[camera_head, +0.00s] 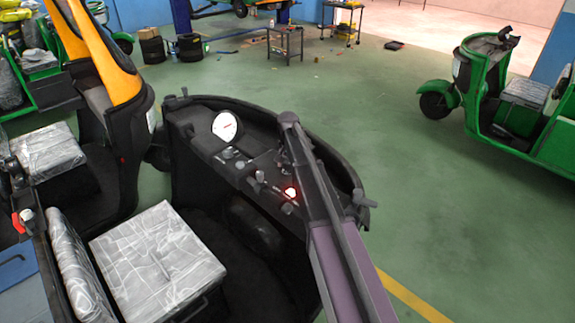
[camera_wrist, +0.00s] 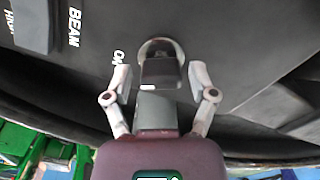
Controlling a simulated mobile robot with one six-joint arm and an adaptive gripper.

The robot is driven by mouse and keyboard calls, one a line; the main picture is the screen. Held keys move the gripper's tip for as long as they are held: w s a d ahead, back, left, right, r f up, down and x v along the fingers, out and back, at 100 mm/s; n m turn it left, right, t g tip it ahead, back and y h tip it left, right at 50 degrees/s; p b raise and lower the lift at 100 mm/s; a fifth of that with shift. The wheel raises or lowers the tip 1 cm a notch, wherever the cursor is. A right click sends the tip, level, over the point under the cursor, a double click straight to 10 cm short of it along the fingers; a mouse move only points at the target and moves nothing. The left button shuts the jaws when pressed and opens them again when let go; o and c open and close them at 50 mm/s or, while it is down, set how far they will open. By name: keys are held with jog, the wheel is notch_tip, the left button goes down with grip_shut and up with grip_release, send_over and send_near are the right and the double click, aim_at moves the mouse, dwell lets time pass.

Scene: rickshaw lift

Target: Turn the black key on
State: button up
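The black key (camera_wrist: 160,71) sits in a round metal ring on the dark dashboard in the wrist view. White "ON" lettering (camera_wrist: 118,57) is printed to its left. My gripper (camera_wrist: 161,74) is open, with one light grey finger on each side of the key. A gap shows between each finger and the key, so the fingers look apart from it. In the head view I cannot pick out the key among the small knobs on the dashboard (camera_head: 207,153), and my gripper is not clearly visible there.
A silver-grey seat (camera_head: 155,258) is at lower left. A green rickshaw (camera_head: 490,90) stands at right. Open green floor (camera_head: 400,150) lies between.

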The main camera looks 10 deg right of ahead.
jog(key=shift+w+n, duration=0.1)
jog(key=shift+n, duration=0.4)
